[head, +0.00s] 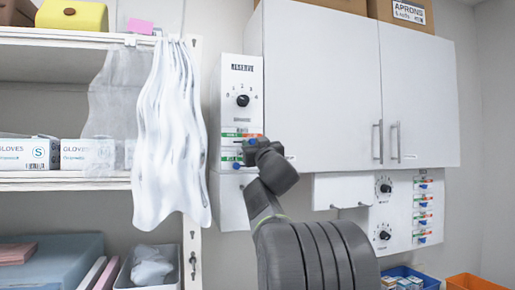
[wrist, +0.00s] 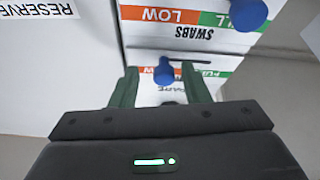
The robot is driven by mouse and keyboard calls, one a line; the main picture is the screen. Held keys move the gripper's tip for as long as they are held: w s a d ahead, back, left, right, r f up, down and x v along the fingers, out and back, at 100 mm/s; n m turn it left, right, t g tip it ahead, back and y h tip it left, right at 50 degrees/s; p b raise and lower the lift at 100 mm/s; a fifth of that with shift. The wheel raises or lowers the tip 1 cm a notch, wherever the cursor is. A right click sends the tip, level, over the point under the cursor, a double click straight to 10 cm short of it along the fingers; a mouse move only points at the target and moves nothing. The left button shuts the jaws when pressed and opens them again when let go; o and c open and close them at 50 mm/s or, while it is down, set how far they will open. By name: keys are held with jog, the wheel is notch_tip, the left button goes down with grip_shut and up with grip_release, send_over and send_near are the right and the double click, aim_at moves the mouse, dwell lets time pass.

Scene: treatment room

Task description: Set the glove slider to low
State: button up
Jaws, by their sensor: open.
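A tall white panel (head: 240,105) on the wall carries slider strips with red and green ends below a dial. My gripper (head: 258,146) is at these strips and covers part of them. In the wrist view my gripper (wrist: 160,82) is open, with a blue slider knob (wrist: 165,70) between its fingertips. I cannot tell whether they touch it. This knob is over the red side of its strip; its label is partly hidden. Another blue knob (wrist: 248,14) sits at the green end of the strip labelled swabs. No glove label is readable on the sliders.
A reserve dial (head: 243,100) is above the sliders. A white cabinet (head: 325,80) stands right of the panel. A white cloth (head: 172,135) hangs left, by a shelf with glove boxes (head: 28,153). Another panel (head: 425,208) with sliders is at the lower right.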

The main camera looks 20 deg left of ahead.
jog(key=b+v, duration=0.3)
jog(key=v, duration=1)
jog(key=shift+s+d+f+b, duration=0.15)
jog(key=shift+s+d+b, duration=0.1)
jog(key=shift+b, duration=0.1)
jog(key=shift+w, duration=0.1)
jog(key=p+x, duration=0.3)
jog(key=x, duration=1)
jog(key=shift+w+a+p, duration=0.2)
jog(key=shift+a+p, duration=0.1)
jog(key=shift+p, duration=0.1)
jog(key=shift+d, duration=0.1)
